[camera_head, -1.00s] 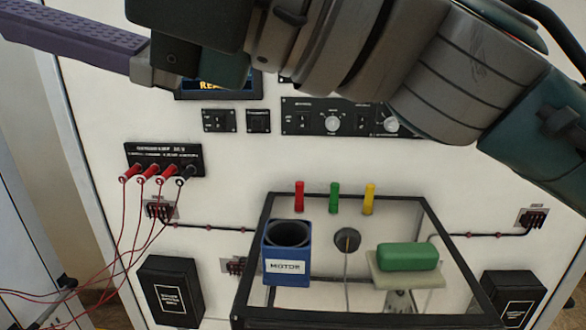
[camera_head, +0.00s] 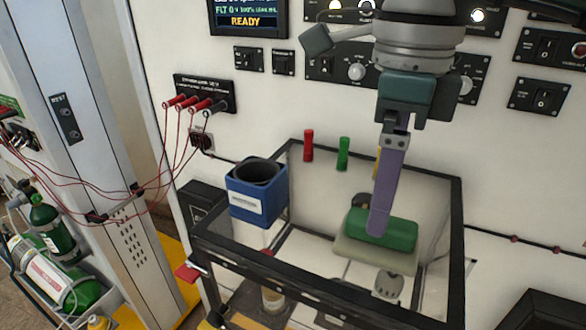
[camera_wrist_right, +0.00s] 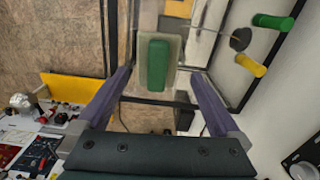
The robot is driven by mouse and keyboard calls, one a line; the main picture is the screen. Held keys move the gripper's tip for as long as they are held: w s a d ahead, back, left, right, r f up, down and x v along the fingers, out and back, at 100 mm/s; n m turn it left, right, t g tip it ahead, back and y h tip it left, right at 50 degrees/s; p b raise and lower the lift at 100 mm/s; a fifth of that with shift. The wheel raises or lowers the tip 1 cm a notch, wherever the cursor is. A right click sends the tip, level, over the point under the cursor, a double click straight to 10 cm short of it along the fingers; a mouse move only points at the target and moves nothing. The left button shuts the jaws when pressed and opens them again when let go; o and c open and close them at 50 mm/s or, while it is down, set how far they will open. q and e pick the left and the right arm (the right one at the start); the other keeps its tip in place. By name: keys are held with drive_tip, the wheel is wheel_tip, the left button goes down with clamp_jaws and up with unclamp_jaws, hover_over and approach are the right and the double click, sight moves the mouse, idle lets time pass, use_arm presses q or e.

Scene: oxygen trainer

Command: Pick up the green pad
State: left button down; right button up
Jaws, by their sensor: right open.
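The green pad (camera_head: 398,232) is a rounded green block lying on a pale tan plate (camera_head: 350,250) at the right side of the glass-walled, black-framed box. My right gripper (camera_head: 380,228) points down with its purple fingers over the pad; in the head view one finger covers part of it. In the right wrist view the pad (camera_wrist_right: 158,64) lies between the two spread purple fingers, near their tips. The right gripper is open and empty. I cannot tell whether its fingertips touch the pad. My left gripper is not in view.
A blue box with a round black opening (camera_head: 245,205) stands at the left of the frame. The black frame rim (camera_head: 456,240) surrounds the pad area. Red (camera_head: 308,145) and green (camera_head: 343,153) pegs are on the back wall. Red cables (camera_head: 185,140) hang at the left.

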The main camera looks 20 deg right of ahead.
drive_tip(key=shift+f+p, duration=0.2)
drive_tip(key=shift+p, duration=0.1)
drive_tip(key=f+p, duration=0.2)
drive_tip(key=f, duration=0.1)
drive_tip(key=f+p, duration=0.1)
drive_tip(key=shift+w+a+f, duration=0.1)
drive_tip(key=shift+a+f, duration=0.05)
drive_tip(key=shift+a, duration=0.25)
drive_tip(key=shift+f, duration=0.4)
drive_tip(key=shift+c, duration=0.4)
drive_tip(key=shift+c, duration=1.4)
drive_tip(key=c, duration=0.8)
